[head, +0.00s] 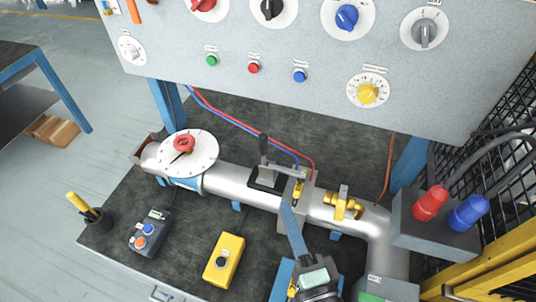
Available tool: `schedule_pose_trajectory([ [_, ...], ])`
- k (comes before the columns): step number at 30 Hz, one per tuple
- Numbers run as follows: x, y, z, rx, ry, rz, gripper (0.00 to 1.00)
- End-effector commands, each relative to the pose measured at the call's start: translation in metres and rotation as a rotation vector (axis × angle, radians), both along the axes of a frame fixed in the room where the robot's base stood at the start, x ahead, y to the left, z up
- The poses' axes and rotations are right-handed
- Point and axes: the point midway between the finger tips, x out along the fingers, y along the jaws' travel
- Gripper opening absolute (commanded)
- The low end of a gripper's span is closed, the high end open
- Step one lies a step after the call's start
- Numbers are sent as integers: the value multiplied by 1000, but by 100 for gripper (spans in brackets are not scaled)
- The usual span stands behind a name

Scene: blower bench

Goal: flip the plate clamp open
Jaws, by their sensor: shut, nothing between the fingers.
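The plate clamp (267,178) sits behind the silver pipe in the head view. It has a dark base and an upright black handle. Its metal arm reaches right, flat, to a yellow-tipped end (298,188) over a grey plate (307,185). My gripper (287,205) comes up from the bottom edge as a narrow blue-grey shape. It looks shut and empty. Its tips appear just in front of the clamp, below and left of the yellow end. I cannot tell whether they touch anything.
The silver pipe (232,186) runs across the bench, with a red-knobbed round valve (190,152) left and a brass fitting (343,204) right. A yellow button box (224,260) stands in front. The control panel (300,55) overhangs the back. Red and blue plugs are at right.

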Motion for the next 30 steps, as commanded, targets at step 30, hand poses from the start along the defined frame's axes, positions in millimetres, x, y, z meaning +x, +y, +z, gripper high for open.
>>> schedule_pose_trajectory([
  [30, 131, 37, 0, -1, 0, 0, 0],
])
